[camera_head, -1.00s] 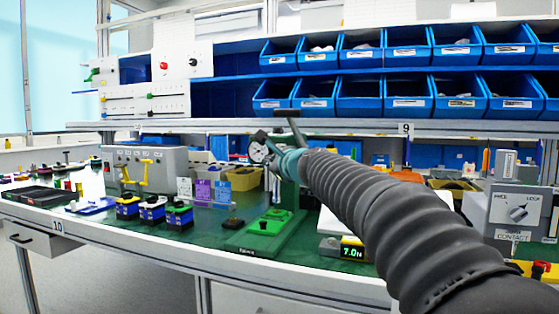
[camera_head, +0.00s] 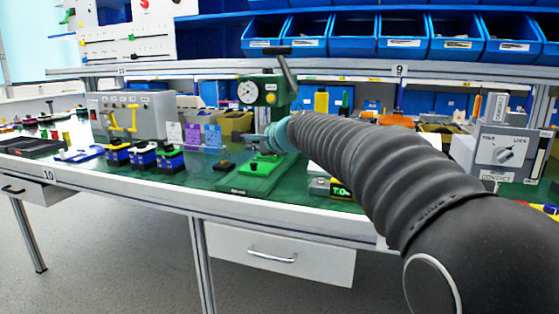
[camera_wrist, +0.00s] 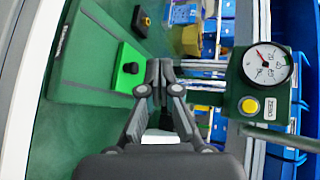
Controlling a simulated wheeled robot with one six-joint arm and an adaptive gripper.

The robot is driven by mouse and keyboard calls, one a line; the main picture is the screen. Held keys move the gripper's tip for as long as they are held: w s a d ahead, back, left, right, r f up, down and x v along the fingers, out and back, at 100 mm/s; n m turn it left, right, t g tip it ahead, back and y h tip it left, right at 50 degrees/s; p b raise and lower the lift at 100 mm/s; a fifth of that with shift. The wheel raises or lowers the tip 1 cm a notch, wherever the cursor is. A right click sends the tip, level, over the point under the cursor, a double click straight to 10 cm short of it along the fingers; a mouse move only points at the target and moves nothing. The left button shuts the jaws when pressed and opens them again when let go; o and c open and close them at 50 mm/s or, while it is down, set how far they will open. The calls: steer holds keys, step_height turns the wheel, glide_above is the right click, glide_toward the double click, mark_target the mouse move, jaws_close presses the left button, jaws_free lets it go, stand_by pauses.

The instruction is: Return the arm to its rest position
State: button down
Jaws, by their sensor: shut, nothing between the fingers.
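My arm reaches from the lower right of the head view, and my gripper (camera_head: 252,140) is over the bench in front of the green gauge stand. In the wrist view my gripper (camera_wrist: 159,68) is shut and empty. Its fingertips are near the green block (camera_wrist: 130,68) on the stand's base, but I cannot tell whether they touch it. A grey switch box (camera_head: 503,150) with a rotary knob (camera_head: 504,154) stands at the right, well apart from my gripper.
The green stand (camera_head: 258,91) carries a round dial gauge (camera_wrist: 268,64) and a yellow button (camera_wrist: 249,106). Its lever (camera_head: 288,72) rises close to my arm. Blue bins (camera_head: 404,37) line the shelf behind.

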steer(key=s+d+f+n+g+h, duration=0.1)
steer(key=s+d+f+n+g, duration=0.1)
steer(key=s+d+f+n, duration=0.4)
steer(key=s+d+f+n+g+h, duration=0.1)
steer(key=s+f+n+g+h, duration=0.15)
steer(key=s+f, duration=0.6)
steer(key=s+d+f+n+h, duration=0.1)
steer(key=s+d+f, duration=0.2)
steer(key=s, duration=0.6)
steer(key=s+d+f+n+g+h, duration=0.1)
steer(key=s+d+f+n+h, duration=0.1)
steer(key=s+d, duration=0.5)
steer(key=s+d+f+n+h, duration=0.1)
steer(key=s+d+f, duration=0.2)
steer(key=s, duration=0.8)
steer(key=shift+d+f, duration=0.3)
steer(key=shift+d, duration=1.1)
